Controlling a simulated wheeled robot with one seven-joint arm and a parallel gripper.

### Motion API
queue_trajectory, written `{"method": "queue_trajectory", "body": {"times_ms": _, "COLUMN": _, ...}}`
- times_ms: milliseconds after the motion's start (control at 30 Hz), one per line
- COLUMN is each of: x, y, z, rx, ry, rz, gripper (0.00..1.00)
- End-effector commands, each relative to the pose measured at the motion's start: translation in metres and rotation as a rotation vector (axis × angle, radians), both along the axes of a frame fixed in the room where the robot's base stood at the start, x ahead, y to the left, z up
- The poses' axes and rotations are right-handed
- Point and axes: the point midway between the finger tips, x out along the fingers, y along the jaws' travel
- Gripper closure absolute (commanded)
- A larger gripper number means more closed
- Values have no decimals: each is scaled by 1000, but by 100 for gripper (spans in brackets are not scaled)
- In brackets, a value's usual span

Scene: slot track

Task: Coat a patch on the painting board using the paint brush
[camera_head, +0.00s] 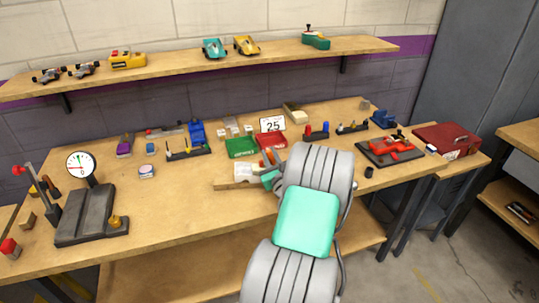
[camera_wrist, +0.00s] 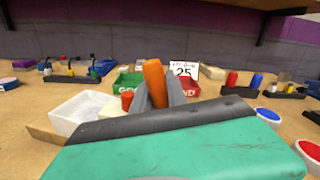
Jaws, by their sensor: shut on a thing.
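My gripper (camera_wrist: 160,95) has its grey fingers shut on an orange handle, which I take to be the paint brush (camera_wrist: 153,76). The handle stands up between the fingers, and its bristle end is hidden behind the gripper body. In the head view, my gripper (camera_head: 272,166) is over the front middle of the bench, largely covered by my arm. A flat wooden board (camera_head: 226,185) lies just left of it with a white block-like tray (camera_head: 243,171) on it; the tray also shows in the wrist view (camera_wrist: 80,113). I cannot tell which surface is the painting board.
Green (camera_head: 240,147) and red (camera_head: 271,141) trays sit behind my gripper, by a "25" card (camera_head: 272,124). Red and blue items (camera_head: 316,131) stand in a holder to the right. A dial gauge stand (camera_head: 83,165) is at left. The bench front left of the board is clear.

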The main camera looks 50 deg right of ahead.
Motion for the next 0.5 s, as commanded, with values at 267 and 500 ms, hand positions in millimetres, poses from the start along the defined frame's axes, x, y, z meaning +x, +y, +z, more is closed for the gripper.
{"method": "queue_trajectory", "body": {"times_ms": 267, "x": -5, "y": -7, "z": 35, "rx": -1, "ry": -1, "rz": -1, "gripper": 100}}
{"method": "queue_trajectory", "body": {"times_ms": 500, "x": -9, "y": -14, "z": 59, "rx": -2, "ry": -2, "rz": -1, "gripper": 100}}
